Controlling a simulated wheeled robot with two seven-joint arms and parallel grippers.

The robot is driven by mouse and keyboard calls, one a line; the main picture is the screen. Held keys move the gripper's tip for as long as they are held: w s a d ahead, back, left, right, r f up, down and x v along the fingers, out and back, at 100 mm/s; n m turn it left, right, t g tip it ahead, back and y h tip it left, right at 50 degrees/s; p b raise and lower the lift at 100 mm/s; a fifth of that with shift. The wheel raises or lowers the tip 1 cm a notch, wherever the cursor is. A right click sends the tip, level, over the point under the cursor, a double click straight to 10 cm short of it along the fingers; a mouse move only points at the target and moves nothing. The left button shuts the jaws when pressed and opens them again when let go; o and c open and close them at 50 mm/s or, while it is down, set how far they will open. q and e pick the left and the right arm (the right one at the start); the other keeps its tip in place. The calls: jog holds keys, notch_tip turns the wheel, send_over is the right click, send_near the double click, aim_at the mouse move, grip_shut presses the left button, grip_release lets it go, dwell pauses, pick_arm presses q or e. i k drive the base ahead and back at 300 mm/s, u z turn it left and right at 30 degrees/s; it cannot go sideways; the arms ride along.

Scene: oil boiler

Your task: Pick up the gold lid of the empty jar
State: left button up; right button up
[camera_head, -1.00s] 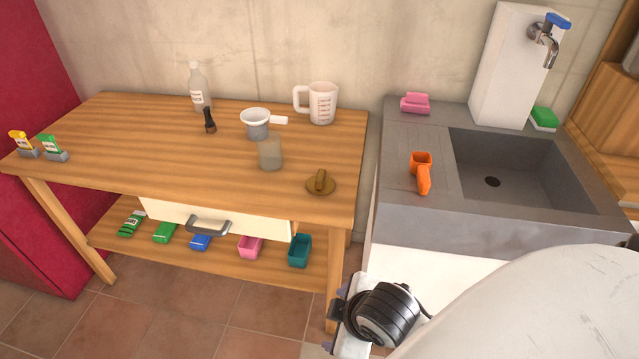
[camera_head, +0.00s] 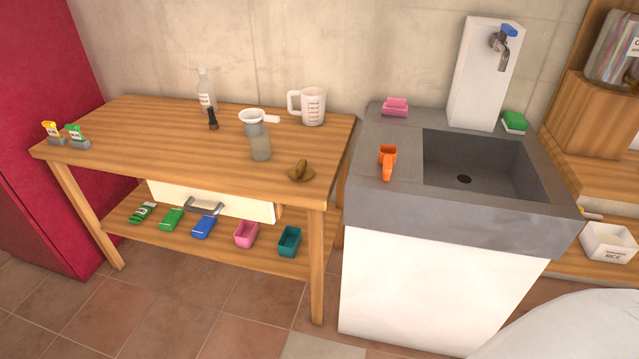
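The gold lid (camera_head: 301,172) lies on the wooden table (camera_head: 150,140), near its right front corner. It is a flat brownish-gold disc with a raised grip on top. The empty jar (camera_head: 260,146), clear and without a lid, stands upright behind and to the left of the lid. Neither of my grippers shows in the head view.
A white funnel (camera_head: 256,118), a measuring cup (camera_head: 308,106), a clear bottle (camera_head: 206,90) and a dark small bottle (camera_head: 213,118) stand behind. An orange tool (camera_head: 387,162) lies beside the sink (camera_head: 470,170).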

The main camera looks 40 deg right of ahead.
aim_at(302, 172)
jog(key=z, duration=0.6)
jog(key=i, duration=1)
jog(key=z, duration=0.55)
